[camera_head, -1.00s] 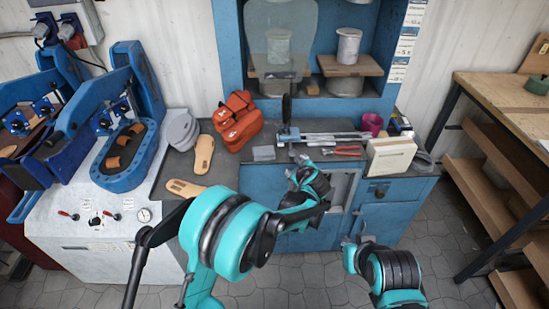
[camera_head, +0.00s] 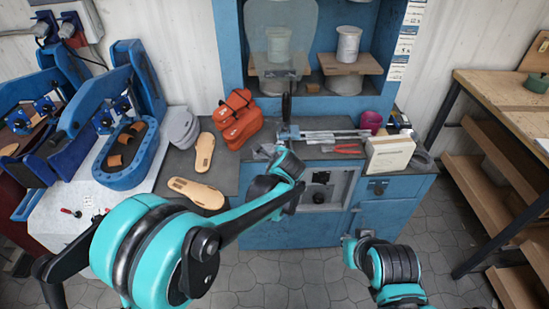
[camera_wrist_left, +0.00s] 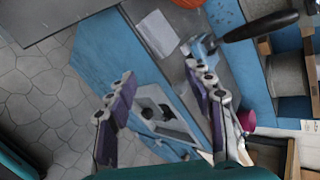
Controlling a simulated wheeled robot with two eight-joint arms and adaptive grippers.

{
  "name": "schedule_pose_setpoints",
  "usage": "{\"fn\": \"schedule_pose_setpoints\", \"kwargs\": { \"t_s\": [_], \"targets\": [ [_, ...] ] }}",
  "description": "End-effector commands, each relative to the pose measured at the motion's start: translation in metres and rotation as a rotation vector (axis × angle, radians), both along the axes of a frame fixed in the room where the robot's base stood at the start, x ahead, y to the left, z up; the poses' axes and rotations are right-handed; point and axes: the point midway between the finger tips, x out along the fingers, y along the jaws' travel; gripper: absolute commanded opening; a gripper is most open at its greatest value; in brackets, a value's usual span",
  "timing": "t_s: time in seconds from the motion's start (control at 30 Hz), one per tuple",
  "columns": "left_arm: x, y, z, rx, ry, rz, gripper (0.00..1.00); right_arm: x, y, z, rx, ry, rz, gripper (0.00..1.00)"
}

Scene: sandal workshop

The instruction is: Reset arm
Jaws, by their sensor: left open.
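My left arm comes in from the lower left in the head view, its turquoise wrist in front of the blue cabinet (camera_head: 265,232). My left gripper (camera_wrist_left: 157,83) shows in the left wrist view with its two purple-and-grey fingers spread wide. Nothing is held between them. Beyond the fingers are the cabinet front and its top edge. In the head view the left fingers are too hidden to make out.
Orange sandal pieces (camera_head: 238,118), tan soles (camera_head: 205,152) and a white box (camera_head: 390,154) lie on the worktop. A blue press (camera_head: 125,172) stands left and a wooden bench (camera_head: 500,95) right. A black-handled tool (camera_wrist_left: 262,26) is near the left gripper. The tiled floor (camera_head: 310,275) is open.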

Motion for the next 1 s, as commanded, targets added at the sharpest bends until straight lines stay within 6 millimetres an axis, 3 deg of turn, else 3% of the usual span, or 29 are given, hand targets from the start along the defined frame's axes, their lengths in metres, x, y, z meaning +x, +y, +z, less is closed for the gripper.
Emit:
{"fn": "schedule_pose_setpoints", "kwargs": {
  "t_s": [0.27, 0.37, 0.47, 0.7, 1.0],
  "targets": [
    [-0.001, 0.001, 0.001, -0.004, 0.0, 0.003, 0.53, 0.0, 0.0, 0.0, 0.0, 0.0, 0.0, 0.0],
    [-0.01, 0.013, 0.008, -0.051, 0.005, 0.044, 0.53, 0.0, 0.0, 0.0, 0.0, 0.0, 0.0, 0.0],
    [-0.031, 0.038, 0.022, -0.161, 0.014, 0.142, 0.53, 0.0, 0.0, 0.0, 0.0, 0.0, 0.0, 0.0],
    [-0.123, 0.112, 0.052, -0.572, 0.038, 0.518, 0.53, 0.0, 0.0, 0.0, 0.0, 0.0, 0.0, 0.0],
    [-0.25, 0.164, 0.045, -1.072, 0.044, 1.013, 0.53, 0.0, 0.0, 0.0, 0.0, 0.0, 0.0, 0.0]
  ]
}}
